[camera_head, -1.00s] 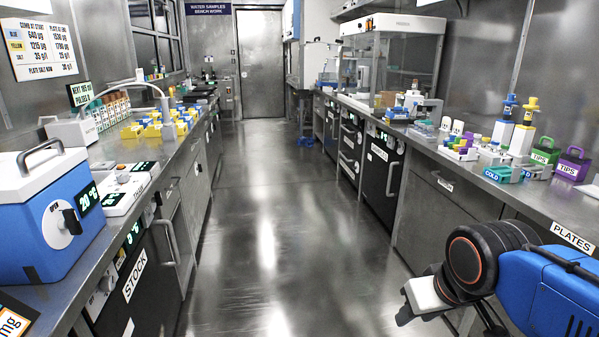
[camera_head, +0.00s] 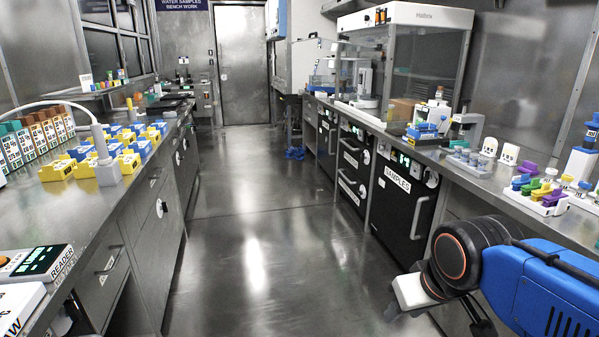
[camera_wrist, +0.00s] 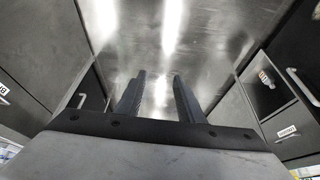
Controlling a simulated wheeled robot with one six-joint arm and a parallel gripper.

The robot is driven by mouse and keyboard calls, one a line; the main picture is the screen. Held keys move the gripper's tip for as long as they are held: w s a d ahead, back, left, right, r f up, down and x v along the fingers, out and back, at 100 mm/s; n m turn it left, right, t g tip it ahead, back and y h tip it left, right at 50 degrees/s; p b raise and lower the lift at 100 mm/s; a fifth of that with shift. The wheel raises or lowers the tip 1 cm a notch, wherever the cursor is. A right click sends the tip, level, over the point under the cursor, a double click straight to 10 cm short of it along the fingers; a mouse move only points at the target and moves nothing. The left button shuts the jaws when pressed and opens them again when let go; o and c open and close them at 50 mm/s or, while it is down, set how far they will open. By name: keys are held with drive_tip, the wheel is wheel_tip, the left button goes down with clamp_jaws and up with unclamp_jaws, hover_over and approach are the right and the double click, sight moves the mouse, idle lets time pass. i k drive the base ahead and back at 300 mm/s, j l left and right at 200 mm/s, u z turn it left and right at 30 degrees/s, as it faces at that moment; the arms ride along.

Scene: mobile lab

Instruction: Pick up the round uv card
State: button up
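I cannot make out a round uv card for certain in either view. Two small white, round-topped pieces with dark marks, a left one (camera_head: 489,147) and a right one (camera_head: 510,154), stand on the right bench; I cannot tell what they are. My gripper (camera_wrist: 158,76) shows in the wrist view with its two dark fingers apart and nothing between them, the floor beyond. In the head view my blue arm is folded at the lower right, away from the bench items.
The right bench (camera_head: 470,170) holds a glass-fronted cabinet (camera_head: 425,65), a microscope-like device (camera_head: 465,130) and a rack of coloured pieces (camera_head: 540,192). The left bench (camera_head: 95,210) holds yellow and blue blocks (camera_head: 130,145) and a reader (camera_head: 40,262). The aisle floor (camera_head: 240,220) between is clear.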

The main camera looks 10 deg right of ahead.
sight(489, 146)
drive_tip(key=i+j+z, duration=0.15)
drive_tip(key=i+z, duration=0.25)
drive_tip(key=i, duration=0.15)
drive_tip(key=i+j+z, duration=0.25)
drive_tip(key=i+z, duration=0.2)
drive_tip(key=i+j+z, duration=0.4)
drive_tip(key=i+j, duration=0.1)
drive_tip(key=i, duration=0.05)
